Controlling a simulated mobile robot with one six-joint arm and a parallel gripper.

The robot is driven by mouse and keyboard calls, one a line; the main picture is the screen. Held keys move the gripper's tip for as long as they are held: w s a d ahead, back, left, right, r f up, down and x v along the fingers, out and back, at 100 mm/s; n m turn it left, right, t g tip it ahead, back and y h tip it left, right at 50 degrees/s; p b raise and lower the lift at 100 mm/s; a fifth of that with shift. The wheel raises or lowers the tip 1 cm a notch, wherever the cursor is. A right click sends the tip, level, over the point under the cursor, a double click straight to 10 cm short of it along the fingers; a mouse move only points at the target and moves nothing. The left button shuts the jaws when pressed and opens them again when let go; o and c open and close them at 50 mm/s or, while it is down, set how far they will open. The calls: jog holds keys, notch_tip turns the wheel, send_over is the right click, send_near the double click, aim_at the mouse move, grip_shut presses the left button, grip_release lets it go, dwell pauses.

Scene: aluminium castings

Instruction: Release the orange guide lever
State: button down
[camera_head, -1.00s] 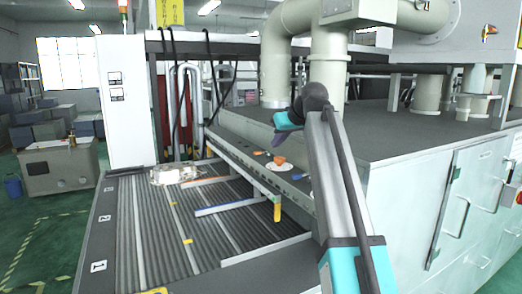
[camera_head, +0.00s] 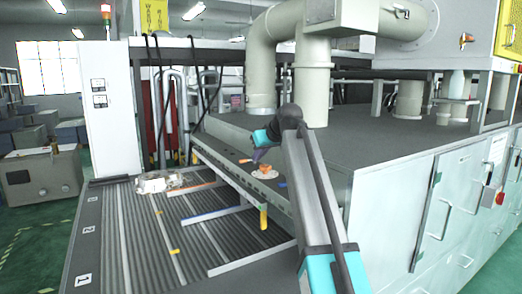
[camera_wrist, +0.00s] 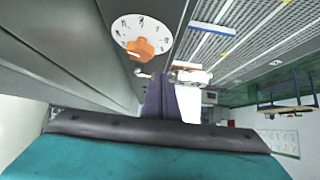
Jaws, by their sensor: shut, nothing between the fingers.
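An orange knob (camera_head: 264,170) sits on a white dial on the side ledge of the grey machine. In the wrist view the orange knob (camera_wrist: 147,47) stands on the round white dial (camera_wrist: 128,28) with scale marks. A small orange lever-like part (camera_head: 246,161) lies further back along the ledge. I cannot tell which orange part is the guide lever. My gripper (camera_head: 258,156) is close above the ledge, between these parts. In the wrist view my gripper (camera_wrist: 168,84) is shut and empty, with its tips just below the dial and apart from the knob.
The ribbed conveyor bed (camera_head: 140,250) lies below the ledge, with an orange rail (camera_head: 198,188), a blue rail (camera_head: 205,215) and a light casting (camera_head: 165,182). A yellow handle (camera_head: 264,217) hangs at the ledge edge. Thick pipes (camera_head: 312,85) rise behind my arm.

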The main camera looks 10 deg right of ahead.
jog(key=p+x, duration=0.1)
jog(key=x, duration=0.4)
jog(key=shift+w+p, duration=0.1)
jog(key=shift+p, duration=0.25)
jog(key=shift+w+a+r+p, duration=0.1)
jog(key=shift+w+a+p, duration=0.15)
jog(key=shift+w, duration=0.3)
jog(key=shift+w+a+p, duration=0.1)
jog(key=shift+w+p, duration=0.15)
jog(key=shift+w, duration=0.25)
jog(key=shift+w+a+p, duration=0.25)
jog(key=shift+w+p, duration=0.1)
jog(key=shift+w, duration=0.45)
jog(key=shift+d, duration=0.25)
